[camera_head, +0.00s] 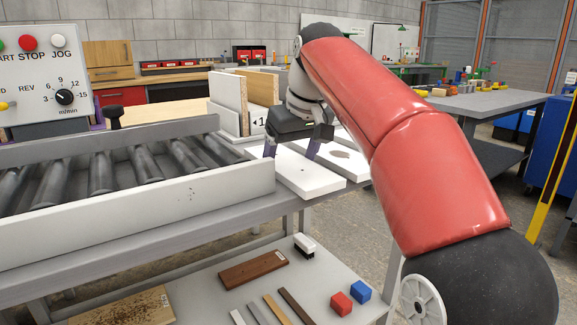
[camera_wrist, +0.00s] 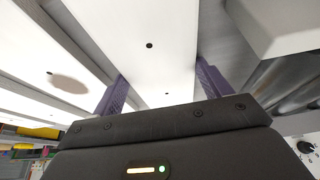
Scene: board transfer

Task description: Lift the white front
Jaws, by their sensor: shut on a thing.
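The white front (camera_head: 308,181) is a flat white board with small dark holes, lying level at the right end of the roller conveyor. In the wrist view the white front (camera_wrist: 155,48) runs between my two purple fingers. My gripper (camera_head: 291,150) is over it from above, with one finger at each long edge, shut on it. It also shows in the wrist view (camera_wrist: 163,88). Whether the board is clear of the surface below cannot be told. The wrist hides part of its far end.
Beside it lies another white board with a brown oval spot (camera_head: 340,154). Upright boards in a rack (camera_head: 228,103) stand behind. The conveyor's white side rail (camera_head: 140,217) is at the left. A lower shelf holds strips, a red cube (camera_head: 341,303) and a blue cube (camera_head: 361,291).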

